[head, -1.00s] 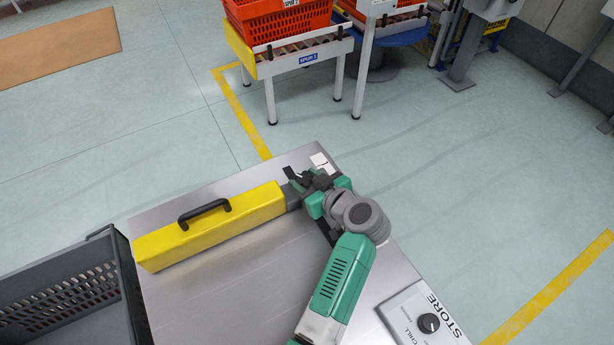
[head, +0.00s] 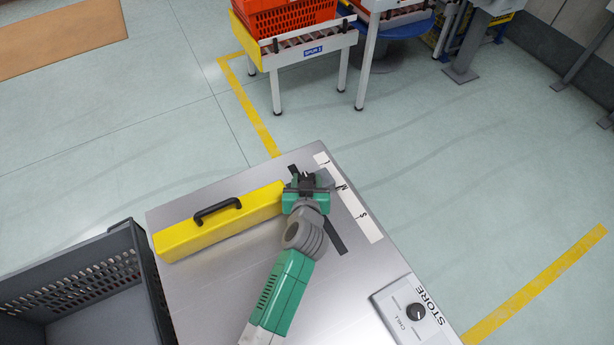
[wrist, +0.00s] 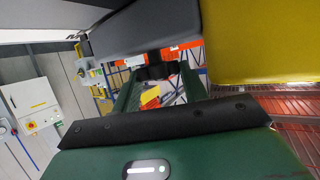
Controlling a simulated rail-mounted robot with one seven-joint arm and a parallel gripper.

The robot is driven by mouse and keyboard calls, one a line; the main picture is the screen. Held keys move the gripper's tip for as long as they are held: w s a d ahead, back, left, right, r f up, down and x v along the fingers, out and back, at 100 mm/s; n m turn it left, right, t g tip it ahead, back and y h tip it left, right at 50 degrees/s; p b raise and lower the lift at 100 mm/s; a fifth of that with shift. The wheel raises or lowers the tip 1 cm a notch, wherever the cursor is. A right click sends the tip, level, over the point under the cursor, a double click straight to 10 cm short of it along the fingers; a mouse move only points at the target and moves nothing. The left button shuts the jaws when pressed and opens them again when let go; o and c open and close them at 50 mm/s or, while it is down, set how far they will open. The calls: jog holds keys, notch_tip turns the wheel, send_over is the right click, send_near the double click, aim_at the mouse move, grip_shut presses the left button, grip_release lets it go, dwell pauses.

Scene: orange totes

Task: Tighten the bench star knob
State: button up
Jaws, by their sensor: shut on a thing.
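My gripper (head: 306,181) is at the right end of the yellow box-shaped bar (head: 220,222) with a black handle, over the steel bench top (head: 270,290). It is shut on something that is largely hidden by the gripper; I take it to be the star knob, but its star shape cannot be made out. A grey piece (head: 325,179) shows just right of the gripper. In the wrist view the fingers (wrist: 155,72) reach away, with a grey block (wrist: 145,28) above them and the yellow bar (wrist: 262,40) at upper right.
A dark slot (head: 334,236) and a white lettered strip (head: 352,208) lie on the bench right of my arm. A STORE/CHILL dial panel (head: 415,311) is at the front right. A grey crate (head: 75,280) stands left. Orange totes (head: 285,18) stand on a conveyor behind.

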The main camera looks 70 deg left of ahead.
dwell(0.5)
jog(key=o, duration=0.7)
jog(key=shift+w, duration=0.1)
